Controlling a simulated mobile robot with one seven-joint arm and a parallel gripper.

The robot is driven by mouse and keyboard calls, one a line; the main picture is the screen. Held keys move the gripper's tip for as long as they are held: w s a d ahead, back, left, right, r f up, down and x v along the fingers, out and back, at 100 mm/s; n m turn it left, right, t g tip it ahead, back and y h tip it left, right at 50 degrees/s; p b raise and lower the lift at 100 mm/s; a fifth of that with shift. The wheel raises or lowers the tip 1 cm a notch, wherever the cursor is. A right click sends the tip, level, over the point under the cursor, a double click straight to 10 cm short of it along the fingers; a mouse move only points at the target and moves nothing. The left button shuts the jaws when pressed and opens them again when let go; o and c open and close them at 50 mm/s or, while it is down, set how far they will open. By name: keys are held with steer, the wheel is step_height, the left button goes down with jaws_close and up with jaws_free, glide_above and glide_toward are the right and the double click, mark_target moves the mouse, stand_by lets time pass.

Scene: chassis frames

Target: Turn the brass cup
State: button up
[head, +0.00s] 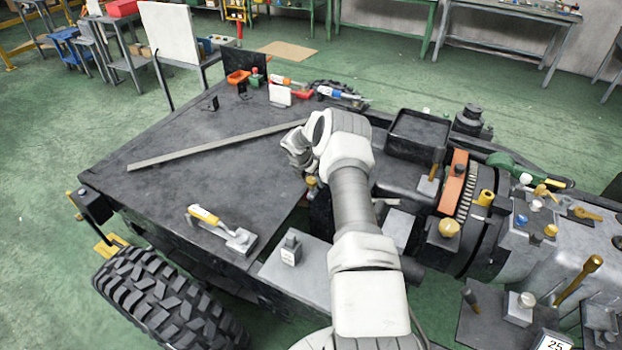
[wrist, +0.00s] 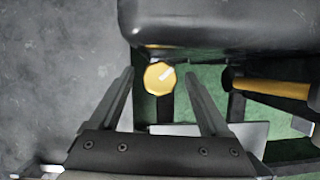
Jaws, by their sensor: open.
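A brass-coloured octagonal cup (wrist: 159,78) with a pale mark on its face shows in the wrist view, beside the edge of a dark housing. My gripper (wrist: 160,74) is open, with one finger to the left of the cup and one to the right. A gap shows on each side, and I cannot tell how far above the cup the fingertips are. In the head view a small brass-coloured piece (head: 311,181) shows just below my wrist; it is probably the same cup, mostly hidden by my arm.
The dark housing (wrist: 220,22) fills the top of the wrist view. A yellow-and-black handle (wrist: 275,87) lies to the right of my fingers. In the head view a long grey bar (head: 215,146) lies on the dark deck (head: 150,190). Another brass knob (head: 449,228) stands farther right.

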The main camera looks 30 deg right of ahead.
jaws_close()
steer(key=m+b, duration=0.1)
steer(key=b, duration=0.2)
steer(key=shift+f+g, duration=0.3)
steer(key=m+b, duration=0.2)
steer(key=b, duration=0.2)
steer(key=shift+w+m+g+h, duration=0.1)
steer(key=shift+m+g+h, duration=0.2)
steer(key=shift+m+g, duration=0.1)
steer(key=shift+r+m+b, duration=0.3)
steer(key=shift+m+b, duration=0.2)
steer(key=shift+b, duration=0.1)
jaws_free()
